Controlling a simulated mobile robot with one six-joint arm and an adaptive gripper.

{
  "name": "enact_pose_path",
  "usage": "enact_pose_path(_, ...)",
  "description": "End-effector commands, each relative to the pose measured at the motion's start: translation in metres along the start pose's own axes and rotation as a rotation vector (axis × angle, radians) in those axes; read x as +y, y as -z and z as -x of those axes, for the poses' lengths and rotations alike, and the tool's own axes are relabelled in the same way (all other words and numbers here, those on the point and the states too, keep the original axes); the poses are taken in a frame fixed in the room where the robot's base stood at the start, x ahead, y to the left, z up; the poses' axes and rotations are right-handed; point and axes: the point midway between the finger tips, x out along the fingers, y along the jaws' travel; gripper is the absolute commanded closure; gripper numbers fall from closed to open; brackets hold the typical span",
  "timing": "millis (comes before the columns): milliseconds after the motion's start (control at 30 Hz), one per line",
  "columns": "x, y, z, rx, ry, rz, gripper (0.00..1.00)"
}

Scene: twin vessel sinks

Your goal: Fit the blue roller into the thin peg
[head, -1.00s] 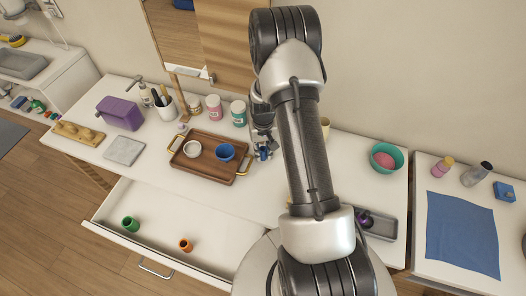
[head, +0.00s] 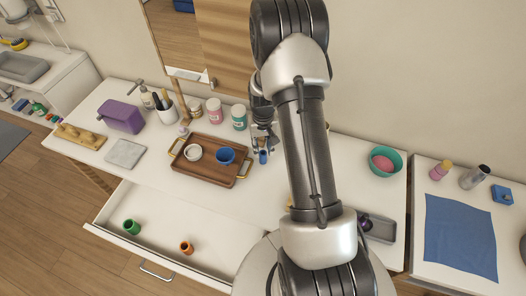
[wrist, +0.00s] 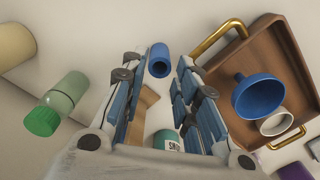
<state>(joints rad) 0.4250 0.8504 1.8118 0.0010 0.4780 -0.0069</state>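The blue roller (head: 263,157) is a small hollow tube on the white counter, right of the wooden tray. In the head view my gripper (head: 262,136) is just behind the roller, partly hidden by my arm. A wooden peg board (head: 80,135) with several short pegs lies at the counter's left end; which peg is thinnest is too small to tell.
Jars (head: 239,117) stand behind. A grey slab (head: 125,153) and purple box (head: 120,116) are near the peg board. The open drawer below holds green (head: 132,227) and orange (head: 187,248) rollers.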

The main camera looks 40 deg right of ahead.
Motion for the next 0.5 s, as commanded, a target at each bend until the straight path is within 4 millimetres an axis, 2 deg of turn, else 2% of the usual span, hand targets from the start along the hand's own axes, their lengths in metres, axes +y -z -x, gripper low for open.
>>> enact_pose_path(33,0.0,0.001,0.016,0.003,0.0,0.0,0.72)
enact_pose_path(200,0.0,0.001,0.049,0.003,0.0,0.0,0.72)
enact_pose_path(500,-0.004,-0.001,0.085,0.009,0.0,0.008,0.72)
